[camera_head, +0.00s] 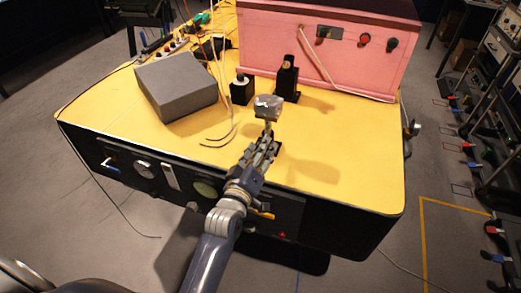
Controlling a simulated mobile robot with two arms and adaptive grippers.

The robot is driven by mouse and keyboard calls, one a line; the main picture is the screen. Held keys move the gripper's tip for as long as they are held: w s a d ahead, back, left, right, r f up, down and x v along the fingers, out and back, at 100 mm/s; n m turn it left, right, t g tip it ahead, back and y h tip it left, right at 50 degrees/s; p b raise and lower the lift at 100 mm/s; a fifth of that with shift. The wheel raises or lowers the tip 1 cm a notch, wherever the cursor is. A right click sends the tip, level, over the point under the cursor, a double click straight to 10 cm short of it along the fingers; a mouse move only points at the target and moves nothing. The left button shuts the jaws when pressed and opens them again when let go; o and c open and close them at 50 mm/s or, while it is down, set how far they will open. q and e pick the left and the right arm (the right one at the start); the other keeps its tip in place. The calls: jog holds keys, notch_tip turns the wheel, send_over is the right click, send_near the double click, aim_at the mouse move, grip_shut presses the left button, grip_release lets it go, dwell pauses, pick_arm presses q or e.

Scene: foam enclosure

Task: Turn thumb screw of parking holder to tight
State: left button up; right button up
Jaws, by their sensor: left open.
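A black upright holder (287,80) stands on the yellow tabletop in front of the pink box, and it looks like the parking holder. A small pale spot shows near its top; I cannot tell whether this is the thumb screw or how tight it is. My left gripper (268,130) is open, over the tabletop in front of both. A grey lumpy piece (267,104) shows right at its fingertips; I cannot tell whether they touch. My right gripper is out of view.
The yellow tabletop (345,150) is clear to the right. A grey foam block (176,84) lies at left, with loose thin cables (222,135) beside it. The pink box (325,45) closes off the back. Orange cables hang at back left.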

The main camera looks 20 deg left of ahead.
pick_arm(q)
grip_shut()
jog(key=shift+r+m+p, duration=0.2)
jog(key=shift+m+p, duration=0.3)
jog(key=shift+p, duration=0.25)
jog(key=shift+f+m, duration=0.15)
jog(key=shift+m, duration=0.25)
grip_release()
jog(key=shift+s+f, duration=0.1)
